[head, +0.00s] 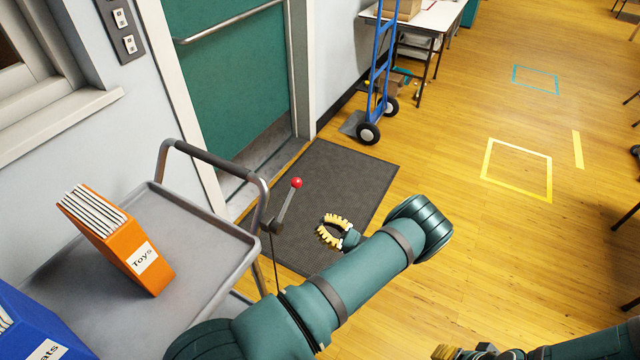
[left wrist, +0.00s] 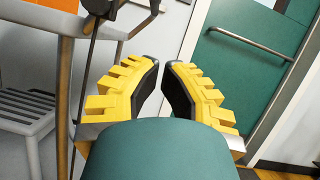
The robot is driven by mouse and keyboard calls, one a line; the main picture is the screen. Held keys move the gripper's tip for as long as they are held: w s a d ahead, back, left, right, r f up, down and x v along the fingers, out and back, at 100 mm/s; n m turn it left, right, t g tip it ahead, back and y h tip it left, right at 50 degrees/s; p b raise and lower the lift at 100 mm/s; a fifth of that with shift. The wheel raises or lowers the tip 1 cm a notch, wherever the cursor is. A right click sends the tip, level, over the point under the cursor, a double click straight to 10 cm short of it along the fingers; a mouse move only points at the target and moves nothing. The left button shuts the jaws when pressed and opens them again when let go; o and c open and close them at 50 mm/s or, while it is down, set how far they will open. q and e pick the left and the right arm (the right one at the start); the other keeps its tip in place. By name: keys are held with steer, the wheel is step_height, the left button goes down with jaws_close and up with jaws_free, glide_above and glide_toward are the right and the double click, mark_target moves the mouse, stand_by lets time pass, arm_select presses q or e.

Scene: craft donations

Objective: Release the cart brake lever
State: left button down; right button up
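The brake lever (head: 285,206) is a grey rod with a red ball knob (head: 296,183), rising tilted from a dark pivot on the near right corner of the grey cart (head: 205,262). My left gripper (head: 322,222) has yellow ridged fingers and is to the right of the lever, apart from it. In the left wrist view my left gripper (left wrist: 162,66) is open with a narrow, empty gap; the dark pivot (left wrist: 103,8) shows at the top left, and the knob is out of view. My right gripper (head: 446,352) is partly cut off at the bottom edge; its fingers are unclear.
An orange "Toys" binder (head: 120,240) and a blue binder (head: 35,325) stand on the cart. A green door (head: 225,75) with a push bar is behind, with a dark mat (head: 335,180) before it. A blue hand truck (head: 378,75) stands beyond. The wooden floor at right is open.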

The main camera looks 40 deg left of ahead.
mark_target(287, 203)
arm_select(q)
steer(key=shift+w+d+r, duration=0.25)
steer(key=shift+w+d, duration=0.05)
steer(key=shift+w, duration=0.15)
steer(key=shift+a, duration=0.1)
steer(key=s+a+r, duration=0.2)
steer(key=a+r, duration=0.6)
stand_by(0.4)
steer(key=shift+r, duration=0.1)
